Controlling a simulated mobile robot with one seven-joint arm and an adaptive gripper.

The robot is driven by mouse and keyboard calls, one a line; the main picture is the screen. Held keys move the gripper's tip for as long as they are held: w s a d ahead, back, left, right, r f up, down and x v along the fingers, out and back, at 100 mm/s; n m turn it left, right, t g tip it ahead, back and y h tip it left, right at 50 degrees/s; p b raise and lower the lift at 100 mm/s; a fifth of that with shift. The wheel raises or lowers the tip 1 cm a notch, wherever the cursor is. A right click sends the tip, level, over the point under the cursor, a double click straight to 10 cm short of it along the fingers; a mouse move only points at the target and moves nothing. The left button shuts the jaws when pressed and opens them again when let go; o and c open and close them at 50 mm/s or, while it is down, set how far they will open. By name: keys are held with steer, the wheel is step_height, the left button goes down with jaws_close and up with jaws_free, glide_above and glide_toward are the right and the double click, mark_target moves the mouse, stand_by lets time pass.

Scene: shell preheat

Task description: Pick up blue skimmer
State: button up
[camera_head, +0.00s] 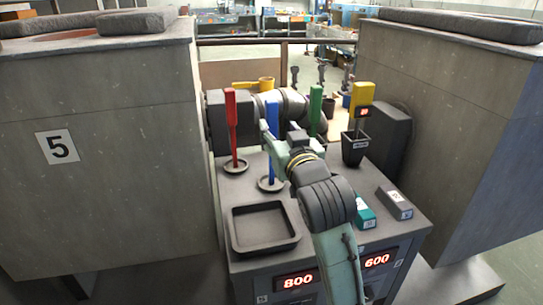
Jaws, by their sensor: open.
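The blue skimmer (272,122) stands upright on the grey bench, left of my arm. Its tall blue handle rises from a round dark dish (265,186) at the bench top. My arm reaches in from the bottom right, and its wrist covers part of the lower handle. My gripper (288,138) is small and partly hidden by the wrist, close to the blue handle in the picture. It is open. I cannot tell whether the handle is between the fingers or whether they touch it.
A red skimmer (232,125) stands to the left and a green one (316,110) to the right. A yellow-handled tool (362,94) is in a dark cup (355,148). An empty black tray (237,247) lies in front. Large grey blocks (95,150) flank the bench.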

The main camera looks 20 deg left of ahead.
mark_target(273, 117)
steer(key=x, duration=0.2)
steer(key=p+x, duration=0.1)
steer(key=x, duration=0.1)
steer(key=p+x, duration=0.1)
steer(key=x, duration=0.2)
steer(key=shift+a+r, duration=0.1)
steer(key=shift+r, duration=0.3)
steer(key=shift+w+a+f, duration=0.1)
steer(key=shift+w+a, duration=0.15)
steer(key=shift+w, duration=0.15)
jaws_close()
